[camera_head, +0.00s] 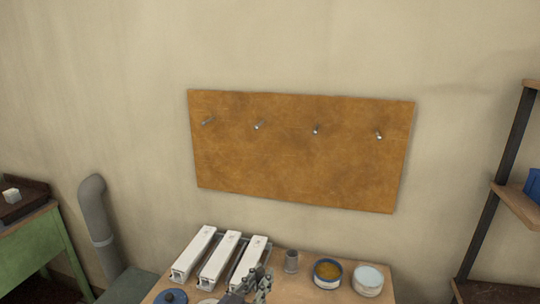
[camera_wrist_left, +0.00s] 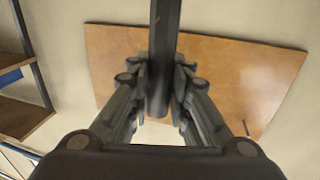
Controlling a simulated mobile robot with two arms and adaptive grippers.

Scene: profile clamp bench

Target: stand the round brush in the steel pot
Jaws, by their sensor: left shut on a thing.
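My left gripper (camera_head: 262,284) is low in the head view, in front of the right-hand white block. In the left wrist view its fingers (camera_wrist_left: 160,95) are shut on a dark, round, rod-like thing, which I take to be the round brush (camera_wrist_left: 164,55). Its bristles cannot be made out, and it is hard to tell from the gripper in the head view. The steel pot (camera_head: 291,261) is a small grey cylinder standing upright on the bench, a little right of and behind the left gripper. My right gripper is not in view.
On the bench (camera_head: 287,290), three long white blocks (camera_head: 217,260) lie left of the pot. A blue-rimmed tin (camera_head: 327,273) and a white round tub (camera_head: 368,280) stand right of it. A blue lid (camera_head: 171,297) lies front left. A brown pegboard (camera_head: 300,155) hangs behind.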

